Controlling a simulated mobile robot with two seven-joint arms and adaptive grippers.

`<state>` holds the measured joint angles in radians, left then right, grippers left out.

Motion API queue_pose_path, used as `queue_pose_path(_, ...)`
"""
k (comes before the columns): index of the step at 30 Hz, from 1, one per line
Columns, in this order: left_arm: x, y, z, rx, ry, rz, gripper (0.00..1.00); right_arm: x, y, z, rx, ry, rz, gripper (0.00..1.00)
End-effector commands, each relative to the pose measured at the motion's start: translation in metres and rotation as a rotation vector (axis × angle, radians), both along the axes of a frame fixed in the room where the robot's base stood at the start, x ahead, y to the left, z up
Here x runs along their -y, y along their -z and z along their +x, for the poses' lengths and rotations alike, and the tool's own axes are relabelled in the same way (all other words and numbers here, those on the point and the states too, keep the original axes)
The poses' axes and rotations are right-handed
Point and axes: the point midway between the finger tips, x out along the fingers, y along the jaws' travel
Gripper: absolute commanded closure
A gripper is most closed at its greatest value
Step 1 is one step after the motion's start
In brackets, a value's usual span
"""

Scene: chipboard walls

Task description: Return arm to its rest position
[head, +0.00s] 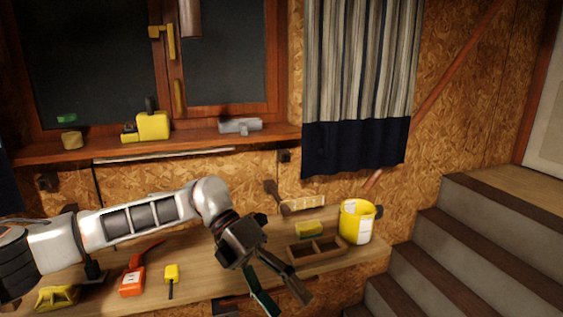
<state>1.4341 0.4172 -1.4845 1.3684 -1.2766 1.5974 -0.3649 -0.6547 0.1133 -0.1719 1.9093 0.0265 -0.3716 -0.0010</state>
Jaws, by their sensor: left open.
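My left arm comes in from the left over the wooden workbench (200,281), with its elbow raised. My left gripper (283,299) points down and to the right at the bench's front edge. Its two fingers are spread apart with nothing visible between them. The gripper body hides part of the bench behind it. My right gripper is not in this view.
On the bench stand a yellow bucket (356,223), a wooden divided tray (317,250), a yellow-green sponge-like block (309,229), an orange tool (132,278), a yellow-handled tool (172,274) and a yellow item (57,297). Stairs (440,245) rise at right.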

Motion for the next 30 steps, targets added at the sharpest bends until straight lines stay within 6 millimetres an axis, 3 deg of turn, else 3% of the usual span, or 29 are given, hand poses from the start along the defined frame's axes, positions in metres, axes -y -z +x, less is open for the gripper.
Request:
queue_pose_path(3,0.045,0.008,-0.027,-0.096,-0.033,-0.185,0.21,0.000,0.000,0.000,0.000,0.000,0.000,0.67)
queue_pose_path(6,0.075,0.004,-0.041,-0.176,-0.091,-0.331,0.21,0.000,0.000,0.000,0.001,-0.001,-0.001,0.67)
queue_pose_path(10,0.104,-0.006,-0.049,-0.293,-0.200,-0.509,0.21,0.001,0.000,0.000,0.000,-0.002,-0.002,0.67)
queue_pose_path(15,0.120,-0.019,-0.041,-0.460,-0.394,-0.711,0.21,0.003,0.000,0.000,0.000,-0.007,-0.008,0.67)
queue_pose_path(19,0.116,-0.020,-0.023,-0.596,-0.578,-0.835,0.21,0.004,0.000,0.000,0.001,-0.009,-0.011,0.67)
queue_pose_path(23,0.099,-0.007,0.002,-0.736,-0.788,-0.931,0.21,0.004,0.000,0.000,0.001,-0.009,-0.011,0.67)
queue_pose_path(26,0.077,0.014,0.021,-0.846,-0.965,-0.982,0.21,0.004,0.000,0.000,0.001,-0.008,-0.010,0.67)
queue_pose_path(30,0.036,0.060,0.040,-0.997,-1.229,-1.019,0.21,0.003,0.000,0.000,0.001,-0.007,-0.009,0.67)
